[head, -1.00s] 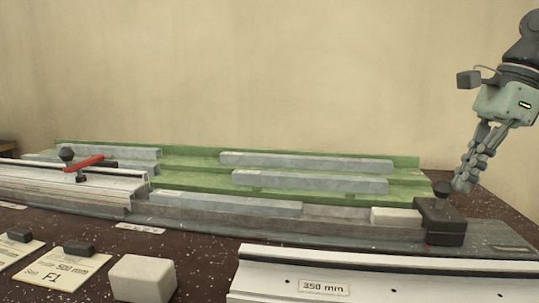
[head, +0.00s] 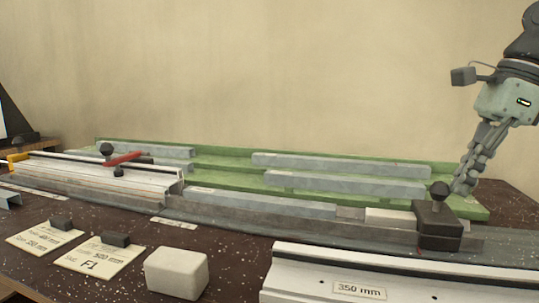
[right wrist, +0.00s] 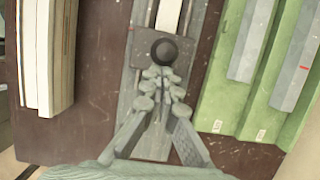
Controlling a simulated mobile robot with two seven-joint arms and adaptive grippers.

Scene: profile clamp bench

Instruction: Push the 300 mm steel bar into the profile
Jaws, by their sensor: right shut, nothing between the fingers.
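A grey steel bar (head: 260,205) lies in the guide channel, its left end at the open right end of the white clamped profile (head: 110,178). I cannot read its length. A dark pusher block (head: 438,227) with a round knob sits in the channel to the right, with a white block (head: 385,216) at its left side. A short gap shows between white block and bar. My right gripper (head: 463,185) is shut and empty, just behind the knob. In the right wrist view its fingertips (right wrist: 160,75) are close against the knob (right wrist: 164,51); contact is unclear. My left gripper is out of view.
A green rack (head: 225,168) with several other bars stands behind the channel. A red-handled clamp (head: 122,159) sits on the profile. In front are a white cube (head: 177,273), tags (head: 100,261) and a profile marked 350 mm (head: 400,280).

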